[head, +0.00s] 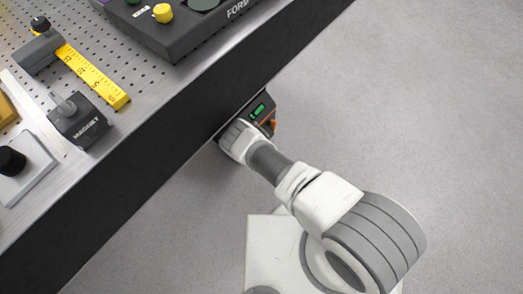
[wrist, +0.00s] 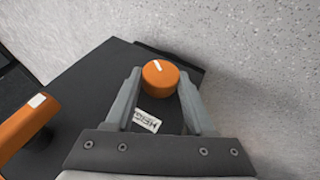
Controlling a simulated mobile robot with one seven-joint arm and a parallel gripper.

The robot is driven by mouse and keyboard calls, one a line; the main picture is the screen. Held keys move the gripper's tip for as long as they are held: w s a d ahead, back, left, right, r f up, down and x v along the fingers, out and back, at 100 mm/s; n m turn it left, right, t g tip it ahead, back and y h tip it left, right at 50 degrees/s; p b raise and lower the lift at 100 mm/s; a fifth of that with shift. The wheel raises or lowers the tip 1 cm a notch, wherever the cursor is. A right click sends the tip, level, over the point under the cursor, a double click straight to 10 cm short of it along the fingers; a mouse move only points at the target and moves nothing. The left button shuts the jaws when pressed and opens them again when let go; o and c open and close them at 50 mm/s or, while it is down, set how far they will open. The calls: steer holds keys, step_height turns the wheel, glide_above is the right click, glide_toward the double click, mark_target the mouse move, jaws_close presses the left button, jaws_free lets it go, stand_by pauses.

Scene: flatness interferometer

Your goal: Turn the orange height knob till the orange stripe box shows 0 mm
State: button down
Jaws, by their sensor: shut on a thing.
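The orange height knob (wrist: 161,78) sits on a dark box (wrist: 95,85) in the wrist view. Its white mark points up and slightly left. My gripper (wrist: 159,84) has one finger on each side of the knob and is shut on it. In the head view the box (head: 267,103) hangs at the bench's front edge, with a lit green display (head: 258,111) whose reading is too small to make out. There my wrist hides the knob and fingertips. A partly hidden white label (wrist: 146,121), seemingly reading HEIGHT, lies between the fingers.
An orange bar (wrist: 28,122) with a white patch stands left of my gripper in the wrist view. On the perforated bench top (head: 125,65) are a magnet block (head: 78,120), a yellow ruler (head: 90,75) and a dark console (head: 180,40). The floor (head: 430,110) beyond is clear.

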stand_by(0.5)
steer(key=shift+c, duration=1.3)
jaws_free()
steer(key=shift+s+r+p, duration=0.25)
steer(key=shift+r+p, duration=0.2)
steer(key=shift+r, duration=0.1)
steer(key=a+p+v, duration=0.1)
steer(key=p+v, duration=1.2)
steer(key=v, duration=0.3)
steer(key=shift+s+d, duration=0.3)
steer(key=shift+d, duration=0.1)
steer(key=shift+f, duration=0.1)
